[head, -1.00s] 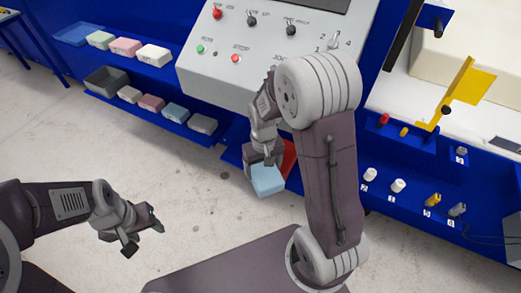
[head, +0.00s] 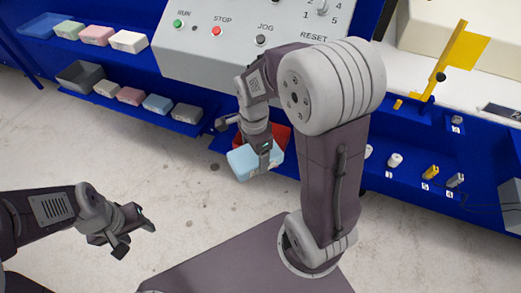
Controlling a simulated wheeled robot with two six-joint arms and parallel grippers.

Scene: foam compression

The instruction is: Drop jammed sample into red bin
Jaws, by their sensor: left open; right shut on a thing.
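My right gripper (head: 265,150) is shut on a light blue foam block, the sample (head: 243,163), and holds it in front of the red bin. The red bin (head: 279,137) sits on the low blue shelf below the control panel, partly hidden behind my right gripper and the block. In the picture the block overlaps the bin's front edge; I cannot tell whether they touch. My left gripper (head: 137,235) is open and empty over the bare floor at the lower left.
The control panel (head: 190,45) with buttons rises behind the bin. Foam blocks and a grey bin (head: 82,75) stand on blue shelves at the left. A yellow lever (head: 452,55) and small numbered parts are at the right. The pale floor is clear.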

